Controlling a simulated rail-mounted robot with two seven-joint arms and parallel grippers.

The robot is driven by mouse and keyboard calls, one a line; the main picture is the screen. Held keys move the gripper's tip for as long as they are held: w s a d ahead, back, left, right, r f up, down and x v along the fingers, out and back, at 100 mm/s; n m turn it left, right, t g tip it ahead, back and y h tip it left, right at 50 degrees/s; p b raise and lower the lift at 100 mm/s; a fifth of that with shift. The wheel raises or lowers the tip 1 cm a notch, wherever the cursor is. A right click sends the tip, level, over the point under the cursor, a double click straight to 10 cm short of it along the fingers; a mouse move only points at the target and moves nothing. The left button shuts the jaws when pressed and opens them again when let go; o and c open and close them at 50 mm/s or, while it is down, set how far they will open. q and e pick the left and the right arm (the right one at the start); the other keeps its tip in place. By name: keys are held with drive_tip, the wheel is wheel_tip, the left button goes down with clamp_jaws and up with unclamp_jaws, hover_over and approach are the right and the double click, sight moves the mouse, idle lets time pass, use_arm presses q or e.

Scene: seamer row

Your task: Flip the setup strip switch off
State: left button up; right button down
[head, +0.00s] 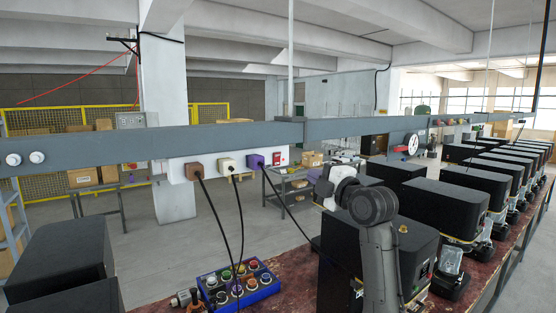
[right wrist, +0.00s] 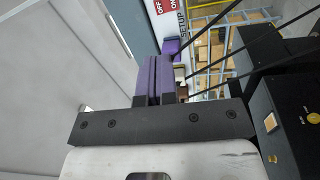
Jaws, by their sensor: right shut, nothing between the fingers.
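The setup strip (head: 228,164) is a white power strip on the grey overhead rail. Its red switch (head: 277,157) is at the right end, beside the purple plug (head: 255,161). In the right wrist view, red OFF and ON markings (right wrist: 164,6) show at the top edge beside the word SETUP; which way the switch is set cannot be told. The purple plug (right wrist: 172,47) is just beyond the fingertips there. My right gripper (head: 321,184) is right of the strip in the head view. Its purple fingers (right wrist: 153,80) are shut and empty. My left gripper is not in view.
Brown (head: 194,170) and cream (head: 226,164) plugs sit in the strip, with black cables hanging down. A blue button box (head: 238,283) lies on the red bench below. Black machines (head: 459,206) line the right side.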

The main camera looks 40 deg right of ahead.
drive_tip(key=shift+n, duration=0.5)
drive_tip(key=p, duration=0.7)
approach(278, 156)
drive_tip(key=w, duration=0.2)
drive_tip(key=w+r, duration=0.1)
drive_tip(key=w, duration=0.2)
drive_tip(key=shift+w+r, duration=0.1)
drive_tip(key=shift+w, duration=0.75)
drive_tip(key=shift+w+p, duration=0.35)
drive_tip(key=shift+p, duration=0.1)
